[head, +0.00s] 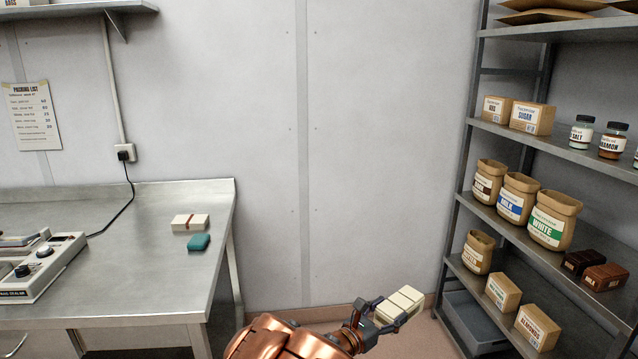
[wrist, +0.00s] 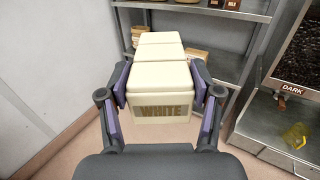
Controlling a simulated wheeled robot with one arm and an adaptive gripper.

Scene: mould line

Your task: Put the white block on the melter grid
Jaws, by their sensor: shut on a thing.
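The white block (head: 399,304) is cream, with ridged sections across its top. My gripper (head: 380,311) is shut on it and holds it in the air over the floor, in front of the shelf rack. In the wrist view the white block (wrist: 160,82) shows its end marked WHITE, and the fingers of my gripper (wrist: 162,95) press on both sides. The melter grid cannot be made out for certain. A pale device with dark knobs (head: 40,268), cut off at the left edge of the head view, stands on the steel table.
The shelf rack (head: 472,190) at right holds bags, jars and dark blocks. A dispenser labelled DARK (wrist: 292,90) is at right in the wrist view.

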